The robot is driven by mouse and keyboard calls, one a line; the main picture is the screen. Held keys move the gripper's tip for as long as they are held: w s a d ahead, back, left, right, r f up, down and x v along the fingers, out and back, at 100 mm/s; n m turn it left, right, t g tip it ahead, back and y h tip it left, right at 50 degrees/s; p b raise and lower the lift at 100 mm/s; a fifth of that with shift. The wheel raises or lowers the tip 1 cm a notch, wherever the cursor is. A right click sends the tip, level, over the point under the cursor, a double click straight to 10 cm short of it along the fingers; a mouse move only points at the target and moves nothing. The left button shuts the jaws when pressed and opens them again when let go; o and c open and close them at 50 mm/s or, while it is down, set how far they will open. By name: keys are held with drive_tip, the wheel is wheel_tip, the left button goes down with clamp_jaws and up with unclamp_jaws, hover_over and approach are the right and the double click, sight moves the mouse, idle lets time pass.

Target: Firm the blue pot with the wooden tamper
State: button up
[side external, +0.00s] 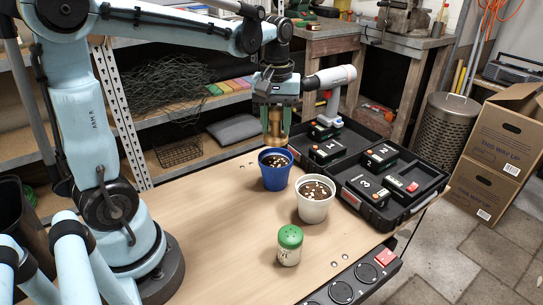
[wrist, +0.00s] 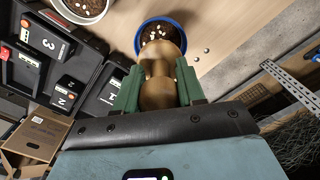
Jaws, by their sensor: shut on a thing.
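The blue pot (side external: 275,170) stands on the wooden table and holds dark soil with white bits. Its blue rim also shows in the wrist view (wrist: 181,27). My gripper (side external: 276,105) is shut on the wooden tamper (wrist: 157,63), with green fingers on either side of it. The tamper (side external: 274,124) hangs upright over the blue pot, its lower end close above the pot's opening. In the wrist view the tamper hides part of the soil, and I cannot tell whether it touches the soil.
A white pot (side external: 314,202) of soil stands just right of the blue pot. A green-lidded shaker (side external: 289,246) stands nearer the front. A black case (side external: 396,212) with numbered batteries and a drill (side external: 330,88) sit to the right. The table's left part is clear.

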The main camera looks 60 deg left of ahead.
sight(276, 108)
drive_tip(key=shift+f, duration=2.9)
drive_tip(key=shift+f, duration=0.55)
drive_tip(key=shift+r, duration=3.55)
drive_tip(key=shift+r, duration=3)
